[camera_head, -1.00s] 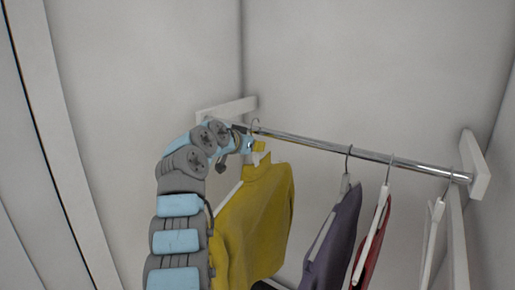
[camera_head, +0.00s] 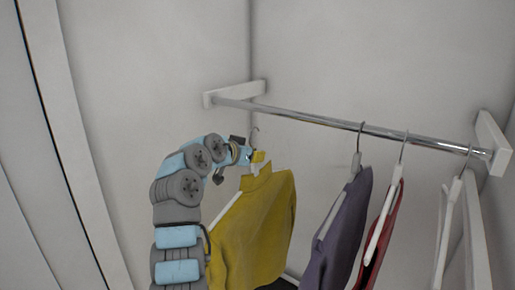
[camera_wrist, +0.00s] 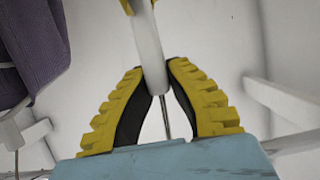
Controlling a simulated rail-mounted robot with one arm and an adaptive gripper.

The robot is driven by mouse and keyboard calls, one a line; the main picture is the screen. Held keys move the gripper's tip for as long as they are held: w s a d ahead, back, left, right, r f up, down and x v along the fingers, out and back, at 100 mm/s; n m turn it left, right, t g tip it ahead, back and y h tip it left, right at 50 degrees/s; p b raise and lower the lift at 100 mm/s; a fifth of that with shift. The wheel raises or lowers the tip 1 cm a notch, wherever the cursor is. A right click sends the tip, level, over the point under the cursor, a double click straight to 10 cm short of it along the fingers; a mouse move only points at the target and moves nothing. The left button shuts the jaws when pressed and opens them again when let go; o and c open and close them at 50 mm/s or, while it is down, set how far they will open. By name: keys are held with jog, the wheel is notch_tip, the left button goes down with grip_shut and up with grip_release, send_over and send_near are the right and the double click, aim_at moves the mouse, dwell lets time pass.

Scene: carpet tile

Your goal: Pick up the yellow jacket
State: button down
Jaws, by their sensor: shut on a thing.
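The yellow jacket (camera_head: 255,225) hangs from a white hanger in the head view, to the right of my arm. My gripper (camera_head: 251,158) is at the top of this hanger, just above the collar. In the wrist view my gripper (camera_wrist: 153,85) has its two yellow-and-black fingers closed on the white hanger (camera_wrist: 148,45), one on each side. The metal hanger hook (camera_head: 255,134) shows below the rail in the head view, apart from it. My arm hides part of the jacket's left side.
The metal rail (camera_head: 330,122) runs between two white wall brackets. A purple garment (camera_head: 340,235) and a red garment (camera_head: 382,240) hang to the right, then a white hanger (camera_head: 447,225). The purple one also shows in the wrist view (camera_wrist: 30,45). Bare wall lies left.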

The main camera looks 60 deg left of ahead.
jog(key=s+d+b, duration=0.1)
jog(key=s+d, duration=0.1)
jog(key=s, duration=0.2)
jog(key=s+d+f+b, duration=0.1)
jog(key=s+d+b, duration=0.1)
jog(key=s, duration=0.2)
jog(key=s+d+b, duration=0.1)
jog(key=s+d, duration=0.1)
jog(key=s, duration=0.3)
jog(key=shift+f, duration=0.15)
jog(key=shift+s+d+b, duration=0.35)
jog(key=shift+s+d, duration=0.2)
jog(key=shift+s, duration=0.2)
jog(key=w+d+r+n+y, duration=0.1)
jog(key=w+d+r, duration=0.1)
jog(key=d, duration=0.8)
jog(key=w+d+r+n+g+y, duration=0.1)
jog(key=w+d+r+y, duration=0.1)
jog(key=d, duration=0.8)
jog(key=shift+w+r+n+g, duration=0.35)
jog(key=shift+w+r, duration=0.2)
jog(key=shift+w, duration=0.75)
